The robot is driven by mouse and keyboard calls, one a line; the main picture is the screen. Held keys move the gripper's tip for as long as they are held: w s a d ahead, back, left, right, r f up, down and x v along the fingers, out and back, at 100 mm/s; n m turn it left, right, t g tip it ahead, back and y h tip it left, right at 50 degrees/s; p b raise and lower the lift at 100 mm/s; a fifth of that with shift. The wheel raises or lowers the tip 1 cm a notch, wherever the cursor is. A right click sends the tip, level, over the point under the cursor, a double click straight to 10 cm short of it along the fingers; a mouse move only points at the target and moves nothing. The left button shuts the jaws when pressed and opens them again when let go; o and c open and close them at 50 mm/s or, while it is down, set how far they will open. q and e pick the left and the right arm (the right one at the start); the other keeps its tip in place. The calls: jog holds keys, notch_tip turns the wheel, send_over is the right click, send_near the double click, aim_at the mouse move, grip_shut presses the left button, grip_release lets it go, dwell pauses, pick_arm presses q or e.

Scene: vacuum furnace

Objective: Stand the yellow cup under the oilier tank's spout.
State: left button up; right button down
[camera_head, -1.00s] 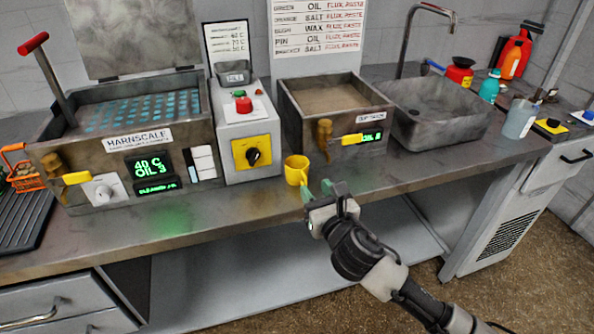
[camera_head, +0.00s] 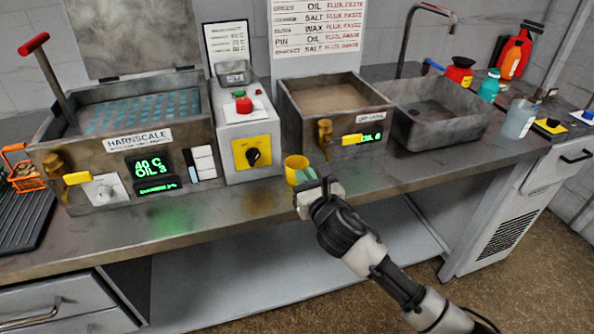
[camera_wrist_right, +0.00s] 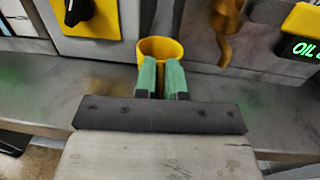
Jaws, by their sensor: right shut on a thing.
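The yellow cup (camera_head: 291,165) stands upright on the counter, in front of the gap between the control box and the right tank (camera_head: 346,109). My right gripper (camera_head: 306,176) is shut on the cup's near side; in the right wrist view the green fingertips (camera_wrist_right: 162,75) meet at the cup (camera_wrist_right: 160,47). The right tank has a brass spout (camera_head: 324,130) with a yellow lever, and its display (camera_head: 371,137) reads OIL with a digit that looks like 6 or 8. The left tank (camera_head: 130,140) reads 40 C, OIL 3, and has its own brass spout (camera_head: 54,166). My left gripper is out of view.
The control box (camera_head: 243,155) with a black knob stands left of the cup. A sink (camera_head: 435,125) is right of the right tank, with bottles (camera_head: 489,88) beyond it. An orange basket (camera_head: 22,168) is far left. The counter front is clear.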

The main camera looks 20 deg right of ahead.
notch_tip(320, 180, up, 18)
jog(key=p, duration=0.3)
jog(key=s+d+f+m+h+p, duration=0.1)
jog(key=s+d+f, duration=0.1)
jog(key=s+f, duration=1.5)
jog(key=s, duration=0.4)
jog(key=shift+s+f+h, duration=0.15)
jog(key=shift+f+h, duration=0.25)
jog(key=w+a+r+n+y, duration=0.1)
jog(key=w+a+r, duration=0.1)
jog(key=w+r, duration=1.6)
jog(key=w, duration=0.3)
jog(key=shift+w+y+b, duration=0.2)
jog(key=shift+y+b, duration=0.2)
